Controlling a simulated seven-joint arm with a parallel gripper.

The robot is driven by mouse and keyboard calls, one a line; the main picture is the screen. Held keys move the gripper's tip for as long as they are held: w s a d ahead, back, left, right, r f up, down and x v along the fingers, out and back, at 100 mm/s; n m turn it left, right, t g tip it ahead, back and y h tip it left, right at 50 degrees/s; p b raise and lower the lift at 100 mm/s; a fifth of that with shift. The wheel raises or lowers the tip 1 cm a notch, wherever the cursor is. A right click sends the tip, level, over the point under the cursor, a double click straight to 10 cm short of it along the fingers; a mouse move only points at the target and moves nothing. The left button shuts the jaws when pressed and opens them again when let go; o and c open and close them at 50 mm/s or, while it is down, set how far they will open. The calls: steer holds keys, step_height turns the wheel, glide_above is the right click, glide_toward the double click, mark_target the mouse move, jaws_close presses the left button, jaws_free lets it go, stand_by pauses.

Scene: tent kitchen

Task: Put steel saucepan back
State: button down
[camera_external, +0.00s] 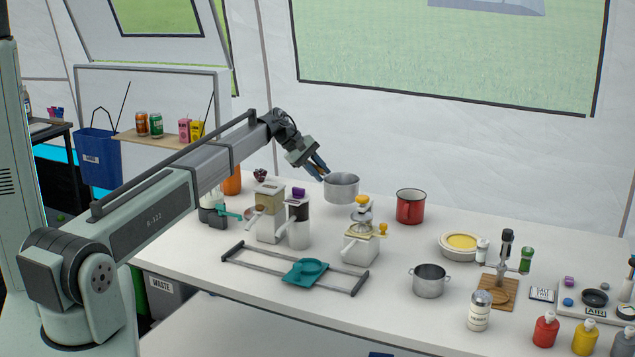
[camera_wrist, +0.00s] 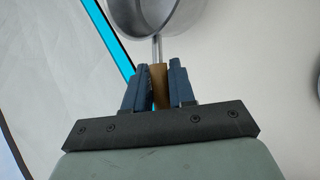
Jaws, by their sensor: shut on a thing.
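The steel saucepan (camera_external: 342,188) is a round silver pan near the back of the white table in the external view. My gripper (camera_external: 320,168) reaches it from the upper left. In the wrist view, the blue fingers of my gripper (camera_wrist: 159,88) are shut around the pan's brown handle (camera_wrist: 159,78). The metal pan body (camera_wrist: 155,12) lies beyond the fingers and is cut off by the top edge. From the external view I cannot tell for sure whether the pan touches the table.
A red mug (camera_external: 410,207) stands right of the saucepan. White dispensers (camera_external: 270,212) and a juicer-like device (camera_external: 361,242) stand in front. A small steel pot (camera_external: 429,281) and a wooden board (camera_external: 497,291) are farther right.

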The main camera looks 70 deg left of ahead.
steer(key=shift+f, duration=2)
steer(key=c, duration=0.9)
jaws_free()
steer(key=shift+f, duration=0.1)
steer(key=shift+c, duration=0.2)
steer(key=v, duration=1.2)
steer(key=shift+s, duration=0.1)
